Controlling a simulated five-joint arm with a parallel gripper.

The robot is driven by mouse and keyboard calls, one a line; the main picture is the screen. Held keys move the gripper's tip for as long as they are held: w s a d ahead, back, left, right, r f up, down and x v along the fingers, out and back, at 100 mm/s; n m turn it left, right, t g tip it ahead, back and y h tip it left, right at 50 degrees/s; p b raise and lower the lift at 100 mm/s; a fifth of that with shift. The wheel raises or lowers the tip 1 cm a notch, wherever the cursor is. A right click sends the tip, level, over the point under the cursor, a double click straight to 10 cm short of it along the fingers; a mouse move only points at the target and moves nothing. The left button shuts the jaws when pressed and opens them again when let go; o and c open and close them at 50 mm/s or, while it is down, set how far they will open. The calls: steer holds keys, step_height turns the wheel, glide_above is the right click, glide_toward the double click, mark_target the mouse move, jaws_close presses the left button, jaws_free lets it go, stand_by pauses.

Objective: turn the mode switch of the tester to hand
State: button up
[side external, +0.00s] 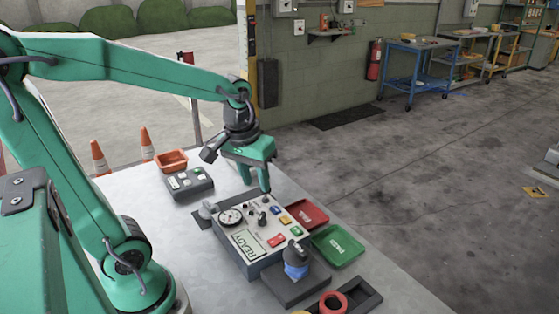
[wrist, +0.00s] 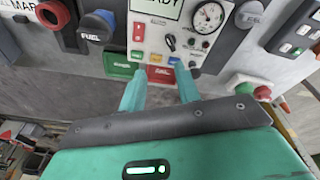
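The tester (side external: 218,237) is a grey box with a pale panel on the table, and it also shows in the wrist view (wrist: 152,42). Its panel carries a round gauge (side external: 231,216), a READY display (side external: 246,243), coloured buttons and a small black knob (side external: 262,218). This knob looks like the mode switch; in the wrist view it appears as a dark lever (wrist: 170,42). Its position labels are too small to read. My gripper (side external: 256,187) is above the far edge of the panel, pointing down. Its fingers (wrist: 160,74) are apart with nothing seen between them.
A red tray (side external: 308,214) and a green tray (side external: 338,246) lie beside the tester. A grey button box (side external: 190,184) and an orange bin (side external: 172,161) are at the back left.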

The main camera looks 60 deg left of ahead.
mark_target(262, 214)
steer(key=w+a+f+n, duration=0.1)
steer(key=w+a+f+n+g, duration=0.1)
steer(key=f, duration=0.1)
steer(key=w+a+f+n+g, duration=0.1)
steer(key=f, duration=0.1)
steer(key=shift+w, duration=0.2)
steer(key=shift+f, duration=0.1)
steer(key=shift+f, duration=3.85)
jaws_close()
